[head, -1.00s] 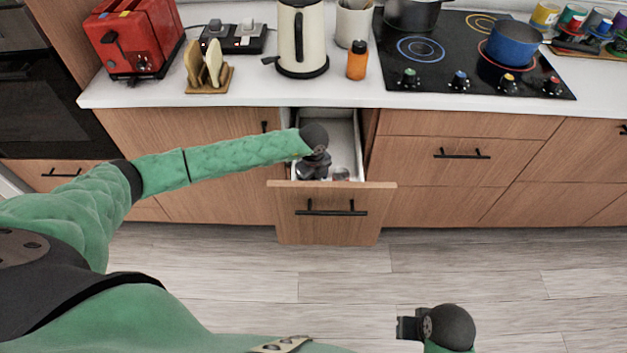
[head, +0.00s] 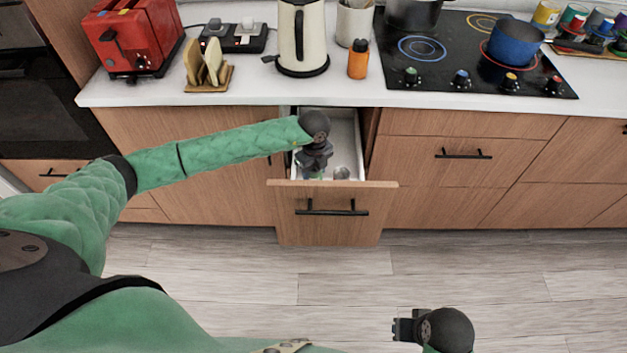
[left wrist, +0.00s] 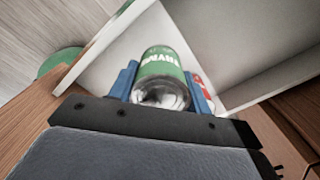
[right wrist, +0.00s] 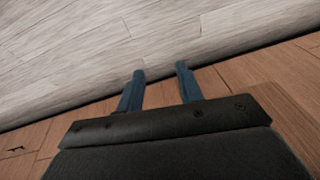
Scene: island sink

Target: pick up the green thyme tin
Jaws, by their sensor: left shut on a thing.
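A second small, greyish item (head: 341,173) lies in the drawer, right of the gripper. The drawer front (head: 330,225) and white side walls surround my left gripper closely. The worktop (head: 300,93) above holds a kettle (head: 300,35) and an orange bottle (head: 358,60). The floor is clear.

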